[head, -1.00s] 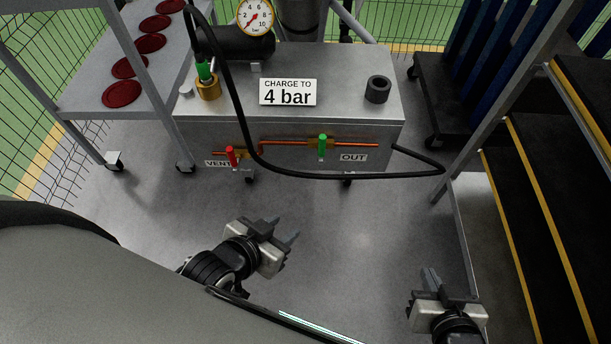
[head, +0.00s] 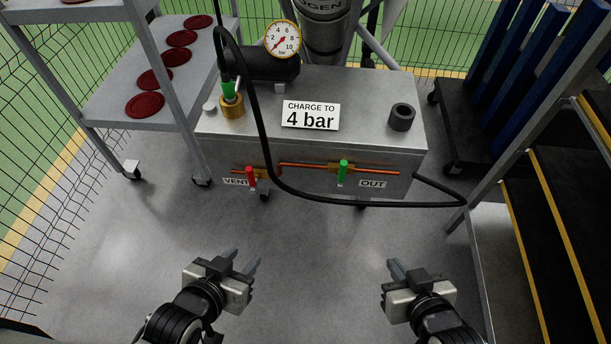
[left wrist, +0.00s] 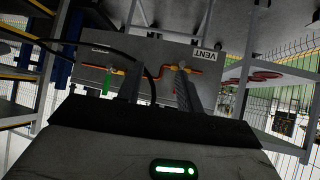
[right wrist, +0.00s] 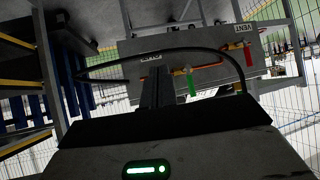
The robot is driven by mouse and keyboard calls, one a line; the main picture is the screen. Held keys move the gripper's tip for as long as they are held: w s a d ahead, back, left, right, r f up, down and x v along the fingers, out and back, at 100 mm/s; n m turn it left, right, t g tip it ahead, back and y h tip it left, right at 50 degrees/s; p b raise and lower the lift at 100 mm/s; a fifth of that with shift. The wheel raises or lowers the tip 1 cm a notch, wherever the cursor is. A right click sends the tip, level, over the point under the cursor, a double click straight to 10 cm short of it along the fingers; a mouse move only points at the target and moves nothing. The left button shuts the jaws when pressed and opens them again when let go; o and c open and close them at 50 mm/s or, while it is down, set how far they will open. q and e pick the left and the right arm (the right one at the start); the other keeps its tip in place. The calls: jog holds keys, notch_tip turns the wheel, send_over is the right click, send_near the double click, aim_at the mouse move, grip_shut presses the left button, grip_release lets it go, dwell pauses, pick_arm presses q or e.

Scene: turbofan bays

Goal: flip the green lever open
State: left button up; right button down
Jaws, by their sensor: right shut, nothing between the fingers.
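The green lever (head: 343,172) stands upright across the horizontal copper pipe on the cart's front face, beside the OUT label (head: 372,184). It also shows in the left wrist view (left wrist: 107,83) and the right wrist view (right wrist: 190,83). My left gripper (head: 241,260) is open and empty, below and left of the lever in the head view, in front of the cart. My right gripper (head: 397,268) is shut and empty, below and right of the lever. Both grippers are apart from the cart.
A red lever (head: 251,177) by the VENT label (head: 235,182) shares the pipe. A black hose (head: 330,201) hangs in a loop just below the levers. A shelf (head: 105,90) with red discs stands left. Dark steps (head: 545,230) stand right. The floor between is clear.

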pick_arm(q)
jog(key=shift+w+d, duration=0.1)
jog(key=o, duration=0.3)
jog(key=shift+w+r, duration=0.1)
jog(key=shift+w, duration=0.1)
jog(key=shift+o, duration=1.4)
jog(key=shift+w, duration=0.1)
jog(key=b, duration=0.2)
jog(key=f+b, duration=0.1)
jog(key=b, duration=0.1)
jog(key=d+f+b, duration=0.1)
jog(key=b, duration=0.1)
jog(key=shift+w+d+n+t+h+b, duration=0.1)
jog(key=shift+w+n+t+h+b, duration=0.2)
jog(key=shift+t+h+b, duration=0.1)
pick_arm(e)
jog(key=w+a+r+n+t+y, duration=0.2)
jog(key=w+a+n+t+y, duration=0.3)
jog(key=n, duration=1.6)
jog(key=w+a+y, duration=0.1)
jog(key=w+a, duration=0.2)
jog(key=a, duration=0.3)
jog(key=shift+n, duration=0.3)
jog(key=shift+w+r, duration=0.1)
jog(key=shift+w, duration=0.05)
